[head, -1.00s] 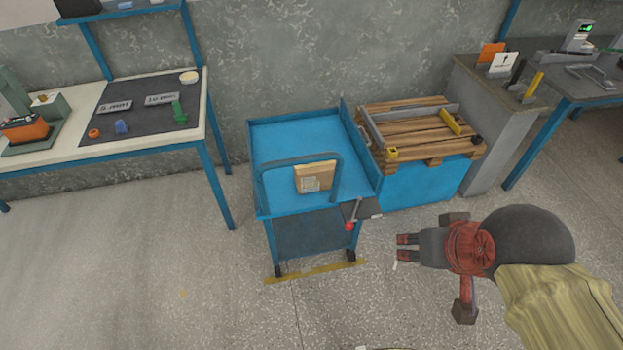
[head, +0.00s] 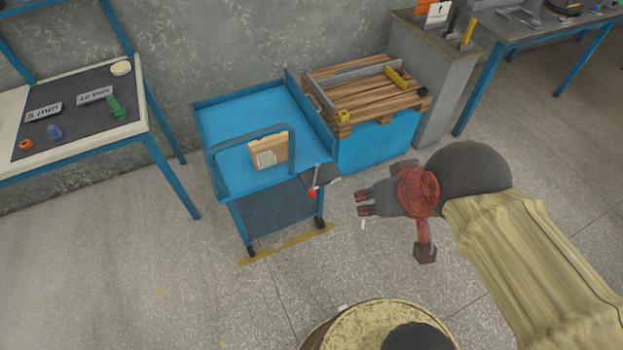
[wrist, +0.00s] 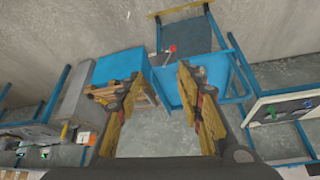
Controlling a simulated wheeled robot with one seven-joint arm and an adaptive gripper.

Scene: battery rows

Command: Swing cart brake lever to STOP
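The blue cart (head: 249,123) stands in the middle of the head view, with a push handle at its near end. The brake lever (head: 316,178) is at the cart's near right corner, a thin grey rod with a red knob (head: 312,194) at its low end. A small dark plate sits beside it; any STOP marking is too small to read. My gripper (head: 362,204) is to the right of the lever, apart from it. In the wrist view, the gripper (wrist: 158,110) has its two fingers wide apart with nothing between them. The red knob (wrist: 172,48) shows beyond them.
A wooden pallet (head: 362,91) on a blue base stands right of the cart, beside a grey cabinet (head: 432,65). A workbench (head: 80,110) is at the left. A yellow floor strip (head: 287,244) lies at the cart's near wheels. Floor in front is open.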

